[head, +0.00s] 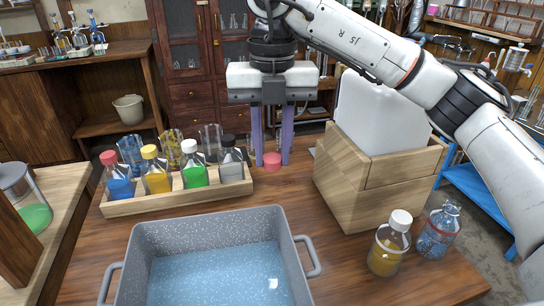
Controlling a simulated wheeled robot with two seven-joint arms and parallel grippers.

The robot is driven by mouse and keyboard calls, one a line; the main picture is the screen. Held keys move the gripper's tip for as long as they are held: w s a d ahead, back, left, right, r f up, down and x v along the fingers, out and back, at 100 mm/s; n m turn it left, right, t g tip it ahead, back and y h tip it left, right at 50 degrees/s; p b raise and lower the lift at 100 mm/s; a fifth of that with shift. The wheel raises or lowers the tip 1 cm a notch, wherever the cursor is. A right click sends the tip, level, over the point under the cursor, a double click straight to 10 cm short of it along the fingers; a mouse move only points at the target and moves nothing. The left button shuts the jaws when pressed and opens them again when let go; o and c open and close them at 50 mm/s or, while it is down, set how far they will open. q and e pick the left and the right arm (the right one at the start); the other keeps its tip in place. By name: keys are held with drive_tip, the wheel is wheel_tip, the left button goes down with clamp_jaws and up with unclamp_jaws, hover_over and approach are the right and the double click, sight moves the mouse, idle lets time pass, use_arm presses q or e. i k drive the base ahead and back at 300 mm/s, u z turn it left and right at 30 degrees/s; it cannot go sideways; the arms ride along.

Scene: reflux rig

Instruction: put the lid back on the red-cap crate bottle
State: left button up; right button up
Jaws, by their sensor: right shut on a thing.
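The wooden crate (180,200) holds a row of bottles on the left of the table. Its leftmost bottle (119,186) has blue liquid and a red piece at its top, which looks like a cap or collar. A separate small red lid (272,160) is between the purple fingertips of my right gripper (271,157), to the right of the crate. The gripper points straight down and is shut on this lid, low over the table or at its surface; I cannot tell whether it touches. My left gripper is not in view.
Yellow-, white- and black-capped bottles (194,172) fill the rest of the crate, with glassware behind. A grey basin (209,229) of water stands in front. A wooden box with a white container (378,115), an amber bottle (384,257) and a blue-patterned bottle (435,241) stand right.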

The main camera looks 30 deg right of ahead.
sight(443, 224)
drive_tip(key=k, duration=1)
